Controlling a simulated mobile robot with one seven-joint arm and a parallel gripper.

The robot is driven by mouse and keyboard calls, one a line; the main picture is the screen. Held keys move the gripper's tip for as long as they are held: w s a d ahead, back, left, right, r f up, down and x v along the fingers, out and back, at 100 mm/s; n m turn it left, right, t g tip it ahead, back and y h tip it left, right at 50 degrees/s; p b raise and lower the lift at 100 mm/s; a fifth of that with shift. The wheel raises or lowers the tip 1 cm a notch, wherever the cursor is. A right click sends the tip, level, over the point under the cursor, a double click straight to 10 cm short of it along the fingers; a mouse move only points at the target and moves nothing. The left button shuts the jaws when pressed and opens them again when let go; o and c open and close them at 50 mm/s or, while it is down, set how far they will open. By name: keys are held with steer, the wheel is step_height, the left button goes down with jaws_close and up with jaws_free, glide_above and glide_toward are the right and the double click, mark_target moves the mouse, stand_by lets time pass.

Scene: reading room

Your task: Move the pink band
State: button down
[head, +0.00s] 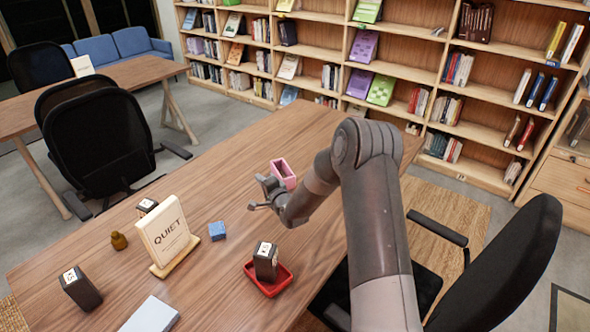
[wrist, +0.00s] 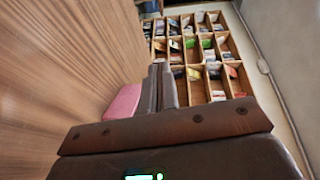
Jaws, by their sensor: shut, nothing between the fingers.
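The pink band (head: 284,174) is a pink rectangular loop with an open middle. It stands on the wooden table, just beyond my gripper in the head view. In the wrist view, part of a pink surface (wrist: 124,102) shows to the left of my fingers, and the rest is hidden behind the gripper body. My gripper (head: 259,192) is low over the table, on the near left side of the band. Its fingers (wrist: 160,66) are together with nothing between them. The band is beside the fingers; I cannot tell whether they touch it.
The far table area is clear.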

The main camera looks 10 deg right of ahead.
steer(key=w+d+f+m, duration=0.1)
steer(key=w+d+f, duration=0.2)
steer(key=w+d, duration=1.15)
steer(key=shift+t+y, duration=0.3)
steer(key=f, duration=0.4)
steer(key=shift+w+f, duration=0.1)
steer(key=shift+w, duration=0.15)
steer(key=shift+s+a+f, duration=0.1)
steer(key=shift+a, duration=0.1)
steer(key=shift+s+a, duration=0.2)
steer(key=shift+s, duration=0.05)
steer(key=s+a, duration=0.9)
steer(key=shift+s+a, duration=0.2)
steer(key=shift+d, duration=0.1)
